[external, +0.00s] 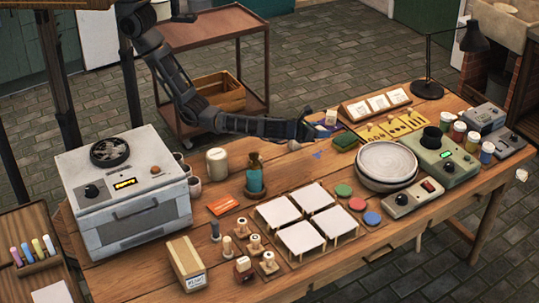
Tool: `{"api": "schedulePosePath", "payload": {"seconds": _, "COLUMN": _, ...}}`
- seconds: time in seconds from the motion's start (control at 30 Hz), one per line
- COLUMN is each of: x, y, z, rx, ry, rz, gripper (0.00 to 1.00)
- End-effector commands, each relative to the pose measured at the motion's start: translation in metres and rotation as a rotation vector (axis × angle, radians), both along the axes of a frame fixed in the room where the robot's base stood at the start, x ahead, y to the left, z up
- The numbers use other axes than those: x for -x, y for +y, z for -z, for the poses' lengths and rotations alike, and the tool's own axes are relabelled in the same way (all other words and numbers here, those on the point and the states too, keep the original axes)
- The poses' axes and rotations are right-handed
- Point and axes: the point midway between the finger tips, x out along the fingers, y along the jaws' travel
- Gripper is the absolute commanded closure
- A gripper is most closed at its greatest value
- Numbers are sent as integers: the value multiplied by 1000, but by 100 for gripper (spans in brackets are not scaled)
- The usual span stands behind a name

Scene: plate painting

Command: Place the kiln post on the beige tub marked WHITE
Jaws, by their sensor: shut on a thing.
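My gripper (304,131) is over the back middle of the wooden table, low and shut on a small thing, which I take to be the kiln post. It is too small and covered to make out clearly. A small pale piece (294,145) shows just below the gripper. No lettering is readable, so I cannot confirm which is marked WHITE. My gripper is well to the left of these tubs.
Stacked plates (387,164), a green scale-like device (442,162) and a black lamp (428,88) stand between or near the gripper and tubs. White tiles (303,237) lie in front.

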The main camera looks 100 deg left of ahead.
Motion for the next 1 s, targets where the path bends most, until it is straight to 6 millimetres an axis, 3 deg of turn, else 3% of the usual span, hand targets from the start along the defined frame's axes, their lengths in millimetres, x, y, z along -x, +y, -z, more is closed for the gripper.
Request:
{"api": "schedulePosePath", "payload": {"seconds": 0.17, "x": 29, "y": -40, "z": 4, "rx": 1, "ry": 1, "rz": 93, "gripper": 86}}
{"api": "schedulePosePath", "payload": {"seconds": 0.3, "x": 72, "y": -83, "z": 4, "rx": 0, "ry": 2, "rz": 213, "gripper": 86}}
{"api": "schedulePosePath", "payload": {"seconds": 0.5, "x": 138, "y": -128, "z": -5, "rx": 1, "ry": 1, "rz": 376, "gripper": 86}}
{"api": "schedulePosePath", "payload": {"seconds": 0.73, "x": 223, "y": -159, "z": -31, "rx": 1, "ry": 1, "rz": 568, "gripper": 86}}
{"api": "schedulePosePath", "payload": {"seconds": 1.0, "x": 308, "y": -166, "z": -76, "rx": -1, "ry": 0, "rz": 763, "gripper": 86}}
